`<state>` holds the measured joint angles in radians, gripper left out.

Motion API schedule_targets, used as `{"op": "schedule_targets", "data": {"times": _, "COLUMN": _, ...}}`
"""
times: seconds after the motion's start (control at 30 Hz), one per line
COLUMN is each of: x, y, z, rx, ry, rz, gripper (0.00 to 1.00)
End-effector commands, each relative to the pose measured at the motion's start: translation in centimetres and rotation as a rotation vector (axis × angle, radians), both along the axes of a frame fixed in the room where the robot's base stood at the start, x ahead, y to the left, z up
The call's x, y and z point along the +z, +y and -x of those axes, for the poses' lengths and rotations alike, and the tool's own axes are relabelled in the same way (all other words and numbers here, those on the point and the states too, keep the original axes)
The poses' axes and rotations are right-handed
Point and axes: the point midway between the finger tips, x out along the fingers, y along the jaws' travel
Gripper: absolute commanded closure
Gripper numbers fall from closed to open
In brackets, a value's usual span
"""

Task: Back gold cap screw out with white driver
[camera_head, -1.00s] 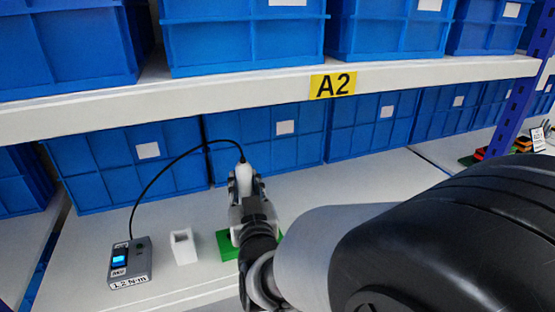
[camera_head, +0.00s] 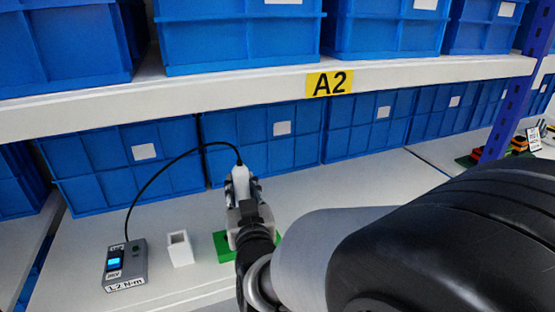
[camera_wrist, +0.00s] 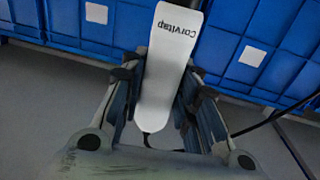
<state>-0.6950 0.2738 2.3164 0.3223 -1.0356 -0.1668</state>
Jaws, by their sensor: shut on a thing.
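My gripper (camera_head: 242,186) is shut on the white driver (camera_head: 240,173), which stands roughly upright between the fingers over a green plate (camera_head: 221,245). A black cable runs from the driver's top. In the wrist view the driver (camera_wrist: 170,50) shows its "Corvitap" lettering, with my gripper's dark fingers (camera_wrist: 160,97) on both sides. The gold cap screw is not visible; my gripper and arm cover much of the green plate. I cannot tell whether the driver's tip touches the screw.
A grey control box (camera_head: 125,266) with a lit blue display and a "1.2 N·m" label stands at left, joined to the cable (camera_head: 150,180). A white open holder (camera_head: 180,250) stands between box and plate. Blue bins (camera_head: 265,140) line the back; a shelf edge (camera_head: 200,103) hangs above.

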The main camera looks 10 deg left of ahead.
Motion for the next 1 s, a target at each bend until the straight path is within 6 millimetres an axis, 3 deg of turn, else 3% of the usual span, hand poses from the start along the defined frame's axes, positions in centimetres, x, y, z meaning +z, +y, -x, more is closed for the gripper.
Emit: {"op": "schedule_targets", "data": {"times": 1.0, "x": -0.74, "y": -0.01, "z": 0.0, "rx": 0.0, "ry": 0.002, "rz": 0.001, "gripper": 1.0}}
